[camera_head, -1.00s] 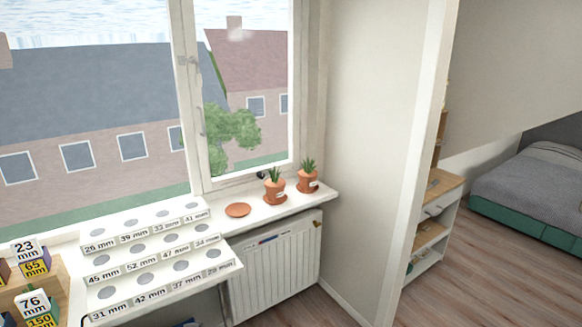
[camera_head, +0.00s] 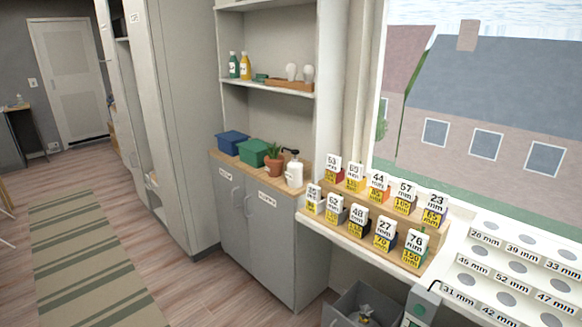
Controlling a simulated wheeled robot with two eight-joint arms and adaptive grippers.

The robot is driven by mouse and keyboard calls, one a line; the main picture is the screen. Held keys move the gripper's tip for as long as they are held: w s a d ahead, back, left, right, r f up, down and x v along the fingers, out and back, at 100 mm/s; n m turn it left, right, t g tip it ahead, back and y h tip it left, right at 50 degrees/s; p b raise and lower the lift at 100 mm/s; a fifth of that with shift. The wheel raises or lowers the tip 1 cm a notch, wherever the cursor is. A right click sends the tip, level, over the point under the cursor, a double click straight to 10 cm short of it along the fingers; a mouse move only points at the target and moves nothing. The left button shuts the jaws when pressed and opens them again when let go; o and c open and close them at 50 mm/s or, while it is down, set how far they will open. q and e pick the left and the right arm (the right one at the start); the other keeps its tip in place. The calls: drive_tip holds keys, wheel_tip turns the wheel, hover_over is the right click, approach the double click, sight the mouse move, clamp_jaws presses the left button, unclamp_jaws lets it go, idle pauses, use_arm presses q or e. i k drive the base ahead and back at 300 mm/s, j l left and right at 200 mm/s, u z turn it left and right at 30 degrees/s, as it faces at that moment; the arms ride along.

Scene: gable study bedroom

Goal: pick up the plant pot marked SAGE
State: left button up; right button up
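A terracotta plant pot (camera_head: 274,163) with a green plant stands on the wooden top of a grey cabinet. It is between a green box and a white pump bottle. A small white label shows on it, but the writing is too small to read, so I cannot tell whether it says SAGE. The two potted plants on the window sill are out of the present view. Neither of my grippers shows.
The cabinet (camera_head: 259,233) also bears a blue box (camera_head: 232,142), a green box (camera_head: 253,153) and the pump bottle (camera_head: 294,171). Marked blocks stand on a wooden rack (camera_head: 345,219) to the right. Open floor with a striped rug (camera_head: 88,262) lies left.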

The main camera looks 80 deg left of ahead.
sight(275, 166)
drive_tip(key=u, duration=2.7)
drive_tip(key=i+j+z, duration=0.15)
drive_tip(key=z, duration=0.6)
drive_tip(key=i+j+z, duration=0.3)
drive_tip(key=j, duration=0.3)
drive_tip(key=i+j+z, duration=0.15)
drive_tip(key=j, duration=0.2)
drive_tip(key=i+j+z, duration=0.15)
drive_tip(key=j, duration=0.2)
drive_tip(key=i+j+z, duration=0.15)
drive_tip(key=j, duration=0.2)
